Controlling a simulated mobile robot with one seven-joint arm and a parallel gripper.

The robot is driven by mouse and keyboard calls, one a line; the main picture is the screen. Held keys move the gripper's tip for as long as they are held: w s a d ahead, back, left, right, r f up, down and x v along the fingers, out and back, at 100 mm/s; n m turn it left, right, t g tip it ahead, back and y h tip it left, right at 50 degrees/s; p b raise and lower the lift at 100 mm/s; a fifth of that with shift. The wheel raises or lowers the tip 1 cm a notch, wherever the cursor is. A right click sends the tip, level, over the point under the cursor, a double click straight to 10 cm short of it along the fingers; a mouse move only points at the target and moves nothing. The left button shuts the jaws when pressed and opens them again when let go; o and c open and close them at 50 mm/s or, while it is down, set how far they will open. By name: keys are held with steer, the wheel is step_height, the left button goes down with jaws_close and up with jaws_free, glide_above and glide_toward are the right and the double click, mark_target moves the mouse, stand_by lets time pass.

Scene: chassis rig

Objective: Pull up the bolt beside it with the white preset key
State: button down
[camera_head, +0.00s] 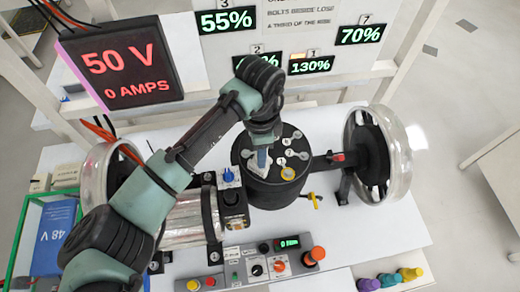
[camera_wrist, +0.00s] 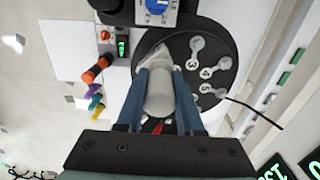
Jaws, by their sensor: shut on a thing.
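My gripper (camera_head: 262,158) is over the left part of the top of a black round drum (camera_head: 270,192). In the wrist view its two blue fingers (camera_wrist: 161,82) are shut on a pale, whitish cylinder, the white key (camera_wrist: 160,96), which points down at the drum. The key hides what is under its tip, so I cannot tell whether it sits on a bolt. Several grey numbered bolts show on the drum top, such as number 3 (camera_wrist: 197,45) and number 5 (camera_wrist: 206,88).
Percentage displays hang behind, among them 55% (camera_head: 227,21), 130% (camera_head: 311,65) and 70% (camera_head: 360,35). A red screen (camera_head: 121,66) reads 50 V, 0 AMPS. Purple, teal and yellow keys (camera_head: 389,279) stand front right. A clear-rimmed wheel (camera_head: 399,155) is right of the drum.

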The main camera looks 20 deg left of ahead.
steer(key=shift+f+b, duration=0.6)
steer(key=shift+f, duration=0.3)
stand_by(0.7)
steer(key=shift+s+f, duration=0.15)
steer(key=shift+f, duration=0.05)
stand_by(0.6)
step_height(320, 180, up, 2)
steer(key=shift+r+p, duration=0.2)
steer(key=shift+p, duration=1)
step_height(320, 180, up, 5)
steer(key=p, duration=0.4)
